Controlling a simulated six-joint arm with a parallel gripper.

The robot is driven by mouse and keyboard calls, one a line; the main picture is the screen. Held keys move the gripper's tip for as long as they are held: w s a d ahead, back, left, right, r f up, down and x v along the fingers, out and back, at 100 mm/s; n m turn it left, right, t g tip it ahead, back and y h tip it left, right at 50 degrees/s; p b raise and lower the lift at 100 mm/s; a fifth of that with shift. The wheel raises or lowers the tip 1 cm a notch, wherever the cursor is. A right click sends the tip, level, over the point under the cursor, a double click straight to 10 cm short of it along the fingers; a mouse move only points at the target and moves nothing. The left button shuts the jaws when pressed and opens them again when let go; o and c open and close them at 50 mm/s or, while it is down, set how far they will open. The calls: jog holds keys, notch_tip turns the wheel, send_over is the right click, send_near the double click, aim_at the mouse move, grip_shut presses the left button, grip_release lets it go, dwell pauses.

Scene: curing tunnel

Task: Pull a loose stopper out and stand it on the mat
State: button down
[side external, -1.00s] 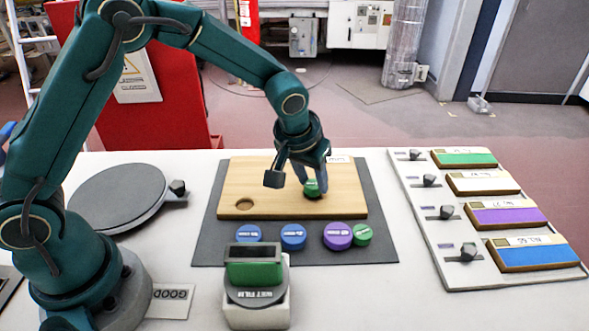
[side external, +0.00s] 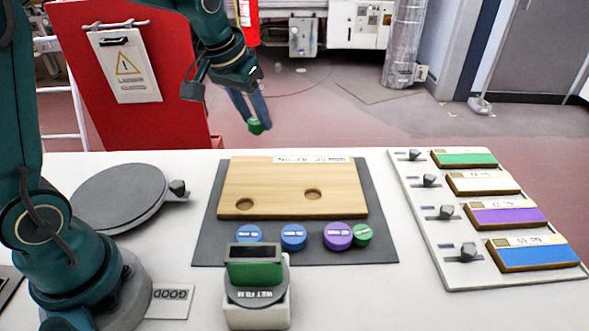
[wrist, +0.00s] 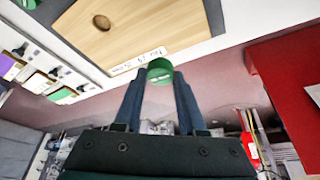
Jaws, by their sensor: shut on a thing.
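My gripper (side external: 252,112) is shut on a green stopper (side external: 256,126) and holds it in the air, above and behind the far edge of the table. In the wrist view the green stopper (wrist: 159,71) sits between the two fingertips. The wooden board (side external: 280,185) lies on the dark grey mat (side external: 213,240) and has two empty round holes. Along the mat's front strip stand two blue stoppers (side external: 293,237) (side external: 249,233), a purple stopper (side external: 338,235) and another green stopper (side external: 363,235).
A block with a dark dial and green panel (side external: 257,272) stands at the mat's front edge. A round grey plate (side external: 118,198) lies to the left. A rack of coloured bars (side external: 505,217) with knobs is at the right. A red panel (side external: 165,125) stands behind the table.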

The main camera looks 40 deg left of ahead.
aim_at(254, 122)
jog(key=shift+r, duration=1.95)
jog(key=shift+s+f+n, duration=0.1)
jog(key=shift+f+n, duration=0.05)
jog(key=shift+n, duration=0.15)
jog(key=s+a+f+n+g+y, duration=0.1)
jog(key=s+a+f+n, duration=0.15)
jog(key=s, duration=0.45)
jog(key=s+a+f+n+y, duration=0.1)
jog(key=s+n, duration=0.2)
jog(key=s, duration=0.3)
jog(key=s+a+f+n+g+y, duration=0.1)
jog(key=s+n, duration=0.2)
jog(key=s, duration=0.4)
jog(key=w+d+f, duration=0.1)
jog(key=d+f, duration=0.1)
jog(key=d, duration=0.1)
jog(key=w+d+f, duration=0.1)
jog(key=d+f, duration=0.1)
jog(key=d, duration=0.2)
jog(key=w+d+f, duration=0.1)
jog(key=d+f, duration=0.2)
jog(key=shift+w+d+f, duration=0.1)
jog(key=shift+w+d, duration=0.2)
jog(key=shift+w, duration=0.1)
jog(key=shift+f, duration=2)
